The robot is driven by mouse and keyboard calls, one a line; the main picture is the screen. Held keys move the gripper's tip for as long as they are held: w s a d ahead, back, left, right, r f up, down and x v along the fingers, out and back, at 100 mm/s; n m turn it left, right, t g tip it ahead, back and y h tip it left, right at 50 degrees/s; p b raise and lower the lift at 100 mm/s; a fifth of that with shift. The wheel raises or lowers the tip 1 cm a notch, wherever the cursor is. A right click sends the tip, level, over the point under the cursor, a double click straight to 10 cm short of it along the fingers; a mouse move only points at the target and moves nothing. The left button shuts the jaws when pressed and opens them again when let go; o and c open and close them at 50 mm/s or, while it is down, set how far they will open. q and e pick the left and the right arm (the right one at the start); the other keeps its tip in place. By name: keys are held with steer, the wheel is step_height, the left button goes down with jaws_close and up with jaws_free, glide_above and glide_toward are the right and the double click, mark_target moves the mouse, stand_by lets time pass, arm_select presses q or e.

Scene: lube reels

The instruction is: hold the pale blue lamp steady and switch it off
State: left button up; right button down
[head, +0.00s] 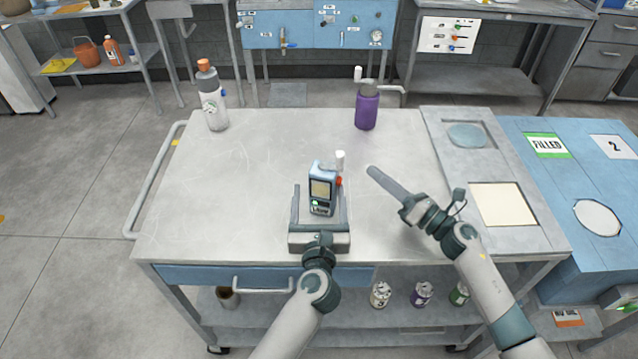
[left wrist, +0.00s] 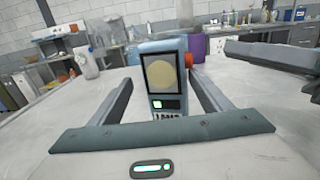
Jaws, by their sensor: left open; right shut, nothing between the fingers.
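The pale blue lamp (head: 323,188) stands upright on the cart top, with a pale lens panel, a small green-lit display below it and a red knob (head: 339,181) on its right side. It also shows in the left wrist view (left wrist: 154,76), with the red knob at its right edge. My left gripper (head: 321,194) is open, its two fingers on either side of the lamp with gaps visible in the wrist view. My right gripper (head: 372,172) is shut and empty, to the right of the lamp and apart from it, its tip pointing up and left.
A white bottle with an orange cap (head: 214,102) stands at the back left of the cart top (head: 250,150). A purple bottle (head: 367,108) stands at the back right. A grey panel (head: 465,150) borders the right side.

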arm_select(q)
steer(key=s, duration=0.6)
steer(key=shift+s, duration=0.1)
stand_by(0.5)
